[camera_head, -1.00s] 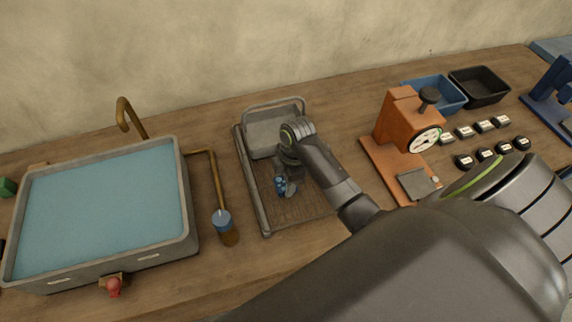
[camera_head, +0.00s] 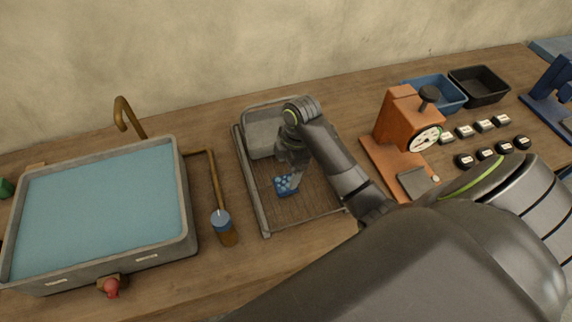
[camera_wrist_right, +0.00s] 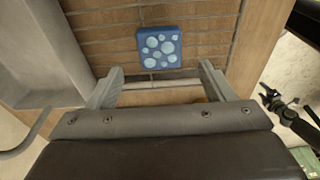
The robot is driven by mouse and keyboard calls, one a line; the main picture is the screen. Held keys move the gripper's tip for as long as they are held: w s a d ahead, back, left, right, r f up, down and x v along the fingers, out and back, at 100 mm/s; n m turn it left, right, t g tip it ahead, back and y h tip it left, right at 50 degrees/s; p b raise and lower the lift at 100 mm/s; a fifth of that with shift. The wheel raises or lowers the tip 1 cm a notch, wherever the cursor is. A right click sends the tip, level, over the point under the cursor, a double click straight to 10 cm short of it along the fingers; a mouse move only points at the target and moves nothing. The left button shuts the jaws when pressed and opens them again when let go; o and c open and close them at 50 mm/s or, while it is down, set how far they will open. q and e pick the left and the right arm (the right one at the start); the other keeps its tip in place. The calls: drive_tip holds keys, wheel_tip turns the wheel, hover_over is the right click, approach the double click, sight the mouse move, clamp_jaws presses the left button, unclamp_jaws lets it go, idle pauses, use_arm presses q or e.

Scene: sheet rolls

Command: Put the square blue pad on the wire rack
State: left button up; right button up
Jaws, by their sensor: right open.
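The square blue pad (camera_head: 284,186), with pale round spots on its face, lies on the wire rack (camera_head: 318,203) in the head view. In the right wrist view the pad (camera_wrist_right: 159,47) lies flat on the rack's mesh (camera_wrist_right: 205,45), just beyond the fingertips. My right gripper (camera_head: 294,178) is above the rack, close to the pad and partly in front of it. In the wrist view its two fingers (camera_wrist_right: 160,82) are spread with nothing between them. My left gripper does not show.
A grey bin (camera_head: 264,130) stands at the rack's back end. A water-filled basin (camera_head: 190,222) is on the left, with a brass pipe and a blue-topped cylinder (camera_head: 222,226) beside it. An orange dial scale (camera_head: 396,120) stands to the right. Bare table lies in front of the rack.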

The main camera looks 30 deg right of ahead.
wheel_tip(320, 180, up, 6)
drive_tip(key=p, duration=0.3)
drive_tip(key=shift+d, duration=0.45)
drive_tip(key=shift+s, duration=0.15)
